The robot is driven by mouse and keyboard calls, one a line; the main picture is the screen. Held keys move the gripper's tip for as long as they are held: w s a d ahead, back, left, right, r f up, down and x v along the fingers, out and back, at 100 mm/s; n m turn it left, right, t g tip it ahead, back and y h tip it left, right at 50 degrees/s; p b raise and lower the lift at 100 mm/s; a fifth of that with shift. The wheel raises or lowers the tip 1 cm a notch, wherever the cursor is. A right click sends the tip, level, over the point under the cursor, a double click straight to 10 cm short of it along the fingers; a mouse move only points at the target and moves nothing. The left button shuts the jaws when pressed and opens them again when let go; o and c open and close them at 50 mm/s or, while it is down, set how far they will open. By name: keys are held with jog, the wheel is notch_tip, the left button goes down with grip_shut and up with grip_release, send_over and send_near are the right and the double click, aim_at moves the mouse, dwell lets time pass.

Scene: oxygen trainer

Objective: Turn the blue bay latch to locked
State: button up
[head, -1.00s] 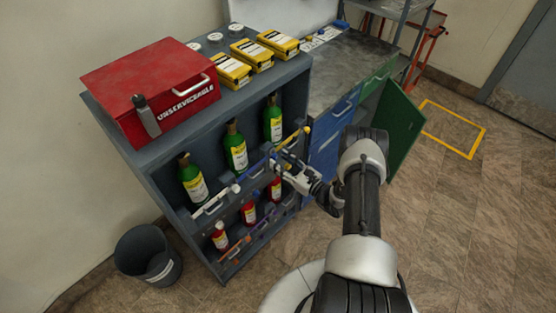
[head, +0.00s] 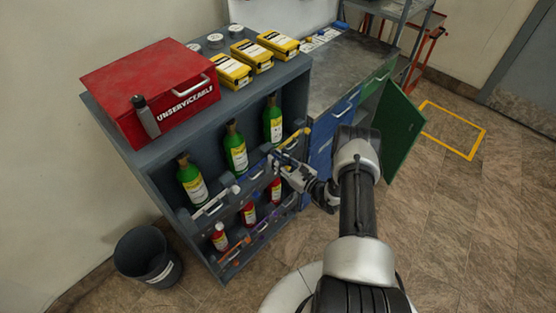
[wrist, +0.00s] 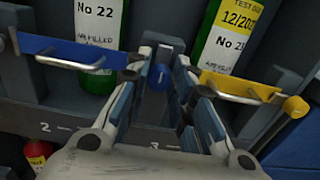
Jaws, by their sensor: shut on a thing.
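The blue bay latch (wrist: 75,52) is a flat blue bar with a metal handle, running across the front of the green bottle No 22 (wrist: 96,22) in the wrist view. A blue knob (wrist: 158,77) with a pale mark shows between the fingers, at the bar's right end. My gripper (wrist: 162,62) is shut on this knob; the fingers partly hide the bar's end. In the head view my gripper (head: 278,160) is at the rack's front, between the middle and right green bottles. Whether the latch is fully locked cannot be told.
A yellow latch bar (wrist: 238,88) with its knob (wrist: 295,107) is close on the right. A white latch bar (head: 214,203) crosses the left bay. Red bottles (head: 248,214) stand on the lower shelf. An open green door (head: 402,125) is right of my arm.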

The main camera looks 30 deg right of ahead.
grip_shut()
jog(key=shift+n, duration=0.3)
jog(key=shift+a+f+n+b, duration=0.1)
jog(key=shift+n+b, duration=2.05)
jog(key=shift+n, duration=2.15)
jog(key=shift+f+n+b, duration=0.1)
jog(key=shift+n+b, duration=2)
jog(key=shift+n, duration=2.2)
